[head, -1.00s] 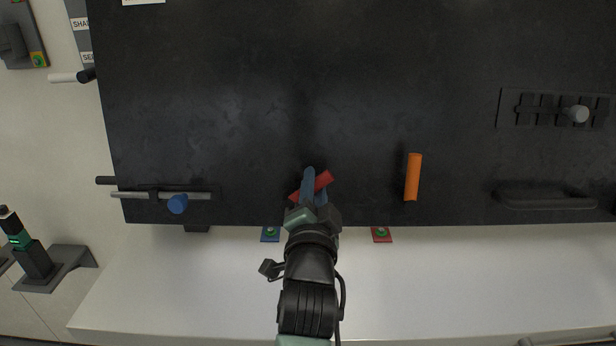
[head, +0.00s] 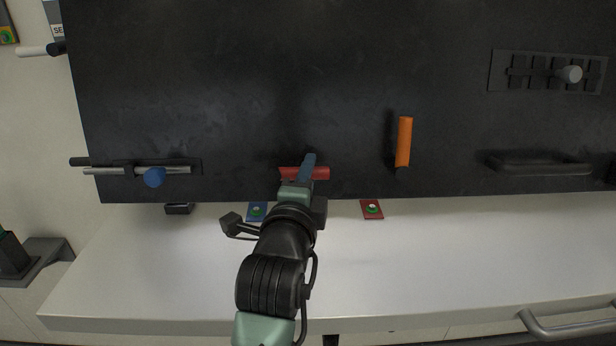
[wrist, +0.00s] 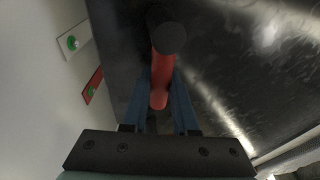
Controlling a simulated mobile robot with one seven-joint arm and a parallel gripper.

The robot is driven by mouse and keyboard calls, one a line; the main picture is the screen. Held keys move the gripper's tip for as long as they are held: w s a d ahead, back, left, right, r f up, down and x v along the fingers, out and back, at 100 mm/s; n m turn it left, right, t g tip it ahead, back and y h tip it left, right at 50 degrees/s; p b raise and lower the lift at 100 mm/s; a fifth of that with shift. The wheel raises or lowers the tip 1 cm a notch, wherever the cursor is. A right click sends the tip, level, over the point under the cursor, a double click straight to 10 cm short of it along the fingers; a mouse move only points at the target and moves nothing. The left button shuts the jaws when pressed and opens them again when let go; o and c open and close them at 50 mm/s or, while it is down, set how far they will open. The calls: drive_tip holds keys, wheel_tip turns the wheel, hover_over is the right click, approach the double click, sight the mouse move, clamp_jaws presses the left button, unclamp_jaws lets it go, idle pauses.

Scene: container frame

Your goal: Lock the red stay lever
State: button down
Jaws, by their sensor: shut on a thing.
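The red stay lever (head: 320,173) lies about level on the black panel, low and left of its middle. My gripper (head: 304,165) is shut on it, and my arm hides part of it in the head view. In the wrist view the red lever (wrist: 161,72) runs between the two blue fingers (wrist: 157,112), with a dark round end cap at its top. The lever's mounting on the panel is mostly hidden.
An orange bar (head: 404,142) stands nearly upright to the right. A grey bolt with a blue knob (head: 154,177) is at the left. A dark handle (head: 540,167) and a slotted plate (head: 547,72) are at the right. A white ledge (head: 400,250) lies below the panel.

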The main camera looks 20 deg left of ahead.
drive_tip(key=shift+f, duration=0.15)
drive_tip(key=c, duration=0.7)
unclamp_jaws()
drive_tip(key=shift+s, duration=0.1)
drive_tip(key=s+b, duration=0.1)
drive_tip(key=s, duration=0.3)
drive_tip(key=s+d+b, duration=0.1)
drive_tip(key=s+b, duration=0.1)
drive_tip(key=s, duration=0.2)
drive_tip(key=s+b, duration=0.1)
drive_tip(key=s, duration=0.3)
drive_tip(key=shift+s+d+r, duration=0.15)
drive_tip(key=shift+s+r, duration=0.05)
drive_tip(key=shift+s, duration=0.15)
drive_tip(key=s+d+r+n+t, duration=0.3)
drive_tip(key=d+r+n, duration=0.1)
drive_tip(key=r, duration=0.4)
drive_tip(key=s+d+r+n+t+h, duration=0.1)
drive_tip(key=s+d+r+n+t, duration=0.2)
drive_tip(key=r+n, duration=0.4)
drive_tip(key=s+d+r+n+t, duration=0.3)
drive_tip(key=d+r+n, duration=0.2)
drive_tip(key=r, duration=0.5)
drive_tip(key=shift+s+d+r+n+t+h, duration=0.1)
drive_tip(key=shift+r+n+t+h, duration=0.2)
drive_tip(key=shift+r+n+h, duration=0.1)
